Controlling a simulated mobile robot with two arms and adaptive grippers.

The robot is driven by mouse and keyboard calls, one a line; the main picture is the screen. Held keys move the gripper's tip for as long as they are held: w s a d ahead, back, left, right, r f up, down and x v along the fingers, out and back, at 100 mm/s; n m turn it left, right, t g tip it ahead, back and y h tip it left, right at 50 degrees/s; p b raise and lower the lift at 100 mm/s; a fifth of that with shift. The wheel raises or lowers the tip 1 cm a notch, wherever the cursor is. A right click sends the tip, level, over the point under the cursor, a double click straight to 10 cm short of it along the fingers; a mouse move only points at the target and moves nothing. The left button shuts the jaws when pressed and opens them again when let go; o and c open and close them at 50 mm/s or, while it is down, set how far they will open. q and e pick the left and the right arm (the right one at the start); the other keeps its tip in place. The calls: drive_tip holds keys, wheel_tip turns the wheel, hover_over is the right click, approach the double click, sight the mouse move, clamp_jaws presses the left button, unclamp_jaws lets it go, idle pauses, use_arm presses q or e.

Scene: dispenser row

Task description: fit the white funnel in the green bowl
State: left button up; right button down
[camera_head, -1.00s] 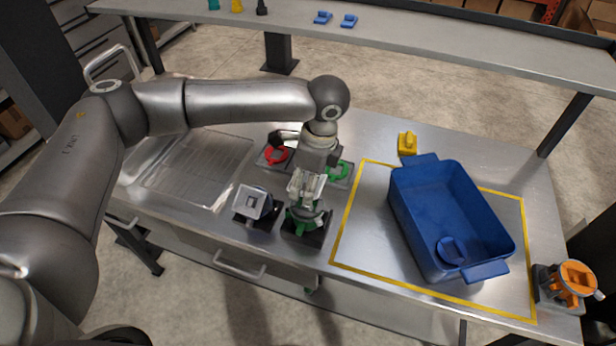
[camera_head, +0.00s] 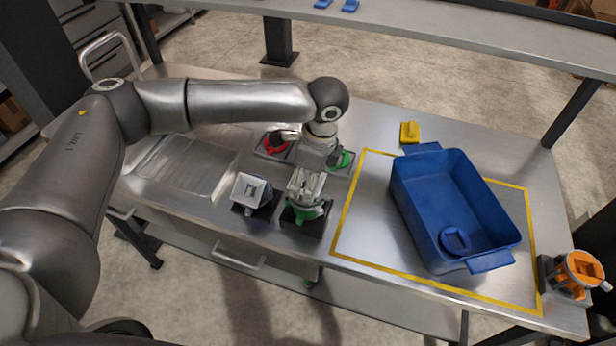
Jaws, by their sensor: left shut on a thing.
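My left gripper (camera_head: 305,187) points down over the green bowl (camera_head: 311,214) on its black base, near the table's front edge. It is shut on a pale piece, apparently the white funnel, at or just above the bowl's rim. The fingers hide most of the funnel and part of the bowl, so I cannot tell whether the funnel is seated. My right gripper is not in view.
A grey-white block-shaped piece (camera_head: 250,190) on a black base stands just left of the bowl. Behind are a red ring (camera_head: 275,146) and a green ring (camera_head: 343,160). A blue bin (camera_head: 492,205), yellow piece (camera_head: 410,132) and orange unit (camera_head: 580,270) stand to the right.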

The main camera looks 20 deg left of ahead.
use_arm(q)
drive_tip(key=shift+f, duration=0.8)
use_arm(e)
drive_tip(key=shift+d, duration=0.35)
use_arm(q)
drive_tip(key=o, duration=0.5)
drive_tip(key=shift+r+p, duration=0.4)
drive_tip(key=shift+p, duration=0.2)
drive_tip(key=shift+d+r+p, duration=0.25)
drive_tip(key=shift+r+p, duration=1.05)
drive_tip(key=shift+p, duration=0.45)
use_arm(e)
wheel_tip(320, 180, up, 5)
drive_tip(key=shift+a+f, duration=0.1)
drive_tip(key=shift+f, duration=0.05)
